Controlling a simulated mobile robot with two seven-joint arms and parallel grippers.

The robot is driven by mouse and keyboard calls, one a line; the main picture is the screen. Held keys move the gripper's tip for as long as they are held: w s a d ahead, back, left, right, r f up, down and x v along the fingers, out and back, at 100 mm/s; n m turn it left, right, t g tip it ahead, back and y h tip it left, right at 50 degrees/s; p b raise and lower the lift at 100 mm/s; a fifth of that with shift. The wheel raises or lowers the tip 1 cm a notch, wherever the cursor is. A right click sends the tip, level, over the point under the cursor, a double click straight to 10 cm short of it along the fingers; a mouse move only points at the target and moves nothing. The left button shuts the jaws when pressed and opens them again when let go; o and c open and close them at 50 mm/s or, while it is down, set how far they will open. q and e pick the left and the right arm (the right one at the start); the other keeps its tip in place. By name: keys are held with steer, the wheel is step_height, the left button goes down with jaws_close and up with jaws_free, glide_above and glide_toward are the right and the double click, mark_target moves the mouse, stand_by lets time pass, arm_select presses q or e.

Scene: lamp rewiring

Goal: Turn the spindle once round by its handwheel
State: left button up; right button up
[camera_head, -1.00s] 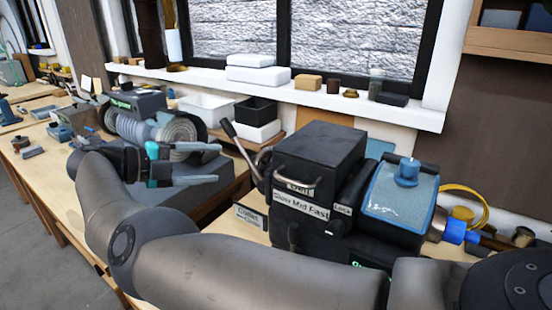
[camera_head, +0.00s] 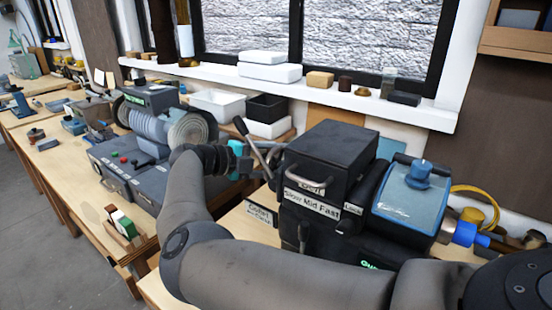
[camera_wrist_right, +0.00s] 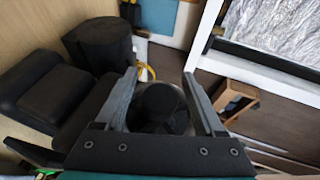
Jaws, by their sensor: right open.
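The lathe headstock (camera_head: 325,160) is a dark box with speed labels, at the centre right of the head view. My right gripper (camera_head: 256,158) is at its left end, beside a lever with a dark grip (camera_head: 241,126). In the right wrist view my right gripper (camera_wrist_right: 159,77) is open, its two grey fingers either side of a dark round part (camera_wrist_right: 160,103), which may be the handwheel. I cannot tell whether the fingers touch it. The handwheel cannot be made out in the head view. My left gripper is not in view.
A blue clear guard (camera_head: 405,203) sits right of the headstock. A grey machine with a ribbed wheel (camera_head: 190,132) stands on the left bench. White and black bins (camera_head: 266,108) stand behind the gripper, below the window sill (camera_head: 420,108).

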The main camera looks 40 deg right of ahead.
steer(key=shift+d+f, duration=0.1)
steer(key=shift+d, duration=0.1)
jaws_close()
stand_by(0.5)
